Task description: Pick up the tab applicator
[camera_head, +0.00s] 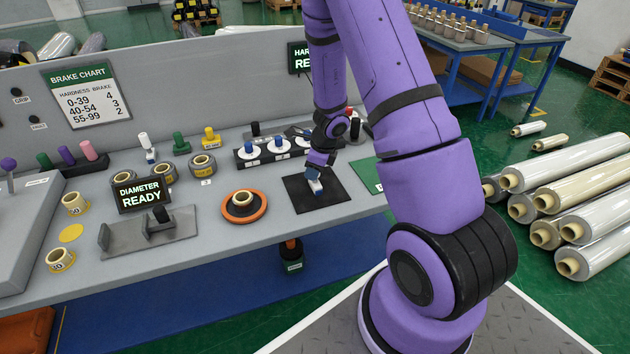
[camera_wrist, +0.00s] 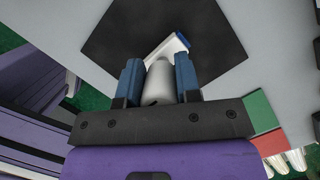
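The tab applicator (camera_wrist: 160,82) has a pale grey-white rounded body and a white head with a blue edge. It is over the black square mat (camera_head: 327,195) on the grey bench, and the mat fills the top of the wrist view (camera_wrist: 205,25). My gripper (camera_wrist: 159,75) points down with one blue finger on each side of the body. The body fills the gap between the fingers, with no clear space at either side. In the head view my gripper (camera_head: 314,185) is low over the mat. Whether the applicator touches the mat is hard to tell.
An orange disc (camera_head: 232,212) with a roll stands left of the mat. A tray with white discs (camera_head: 241,165) is behind it. A green pad (camera_head: 366,178) is at the right. A "DIAMETER READY" display (camera_head: 140,194) and a grey cradle (camera_head: 120,236) are further left.

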